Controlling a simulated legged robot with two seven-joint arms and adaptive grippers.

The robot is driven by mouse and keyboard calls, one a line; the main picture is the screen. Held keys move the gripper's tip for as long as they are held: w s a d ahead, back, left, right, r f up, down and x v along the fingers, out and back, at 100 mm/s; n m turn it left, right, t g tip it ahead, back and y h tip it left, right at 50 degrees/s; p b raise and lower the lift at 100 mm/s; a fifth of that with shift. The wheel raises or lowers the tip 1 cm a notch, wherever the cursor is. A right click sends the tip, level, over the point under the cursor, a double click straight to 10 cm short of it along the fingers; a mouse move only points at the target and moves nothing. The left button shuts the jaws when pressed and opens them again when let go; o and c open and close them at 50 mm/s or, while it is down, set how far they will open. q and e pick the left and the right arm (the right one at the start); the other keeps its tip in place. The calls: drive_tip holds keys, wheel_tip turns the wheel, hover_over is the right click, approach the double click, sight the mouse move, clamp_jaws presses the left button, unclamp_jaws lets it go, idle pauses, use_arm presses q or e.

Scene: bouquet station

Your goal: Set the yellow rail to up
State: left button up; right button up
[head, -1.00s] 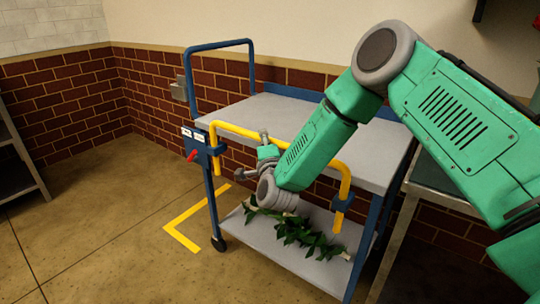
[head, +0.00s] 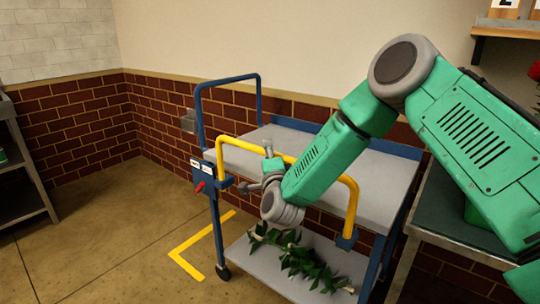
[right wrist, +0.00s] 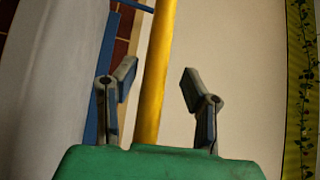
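The yellow rail (head: 240,144) is an inverted U on the front side of a blue and grey cart. Its top bar stands a little above the upper shelf (head: 375,170), and its lower ends sit at blue brackets. My right gripper (head: 259,168) is at the top bar, partly hidden by its own wrist. In the right wrist view its two fingers (right wrist: 158,84) are apart, one on each side of the yellow rail (right wrist: 157,70), with gaps visible on both sides. My left gripper is in neither view.
A red lever (head: 200,187) sits on a blue box at the cart's left corner. Leafy stems (head: 300,262) lie on the lower shelf. A green-topped table (head: 445,215) stands right of the cart. Floor at left is free, with a yellow corner mark (head: 187,262).

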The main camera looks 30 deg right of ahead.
drive_tip(key=shift+f, duration=0.15)
drive_tip(key=v, duration=1.2)
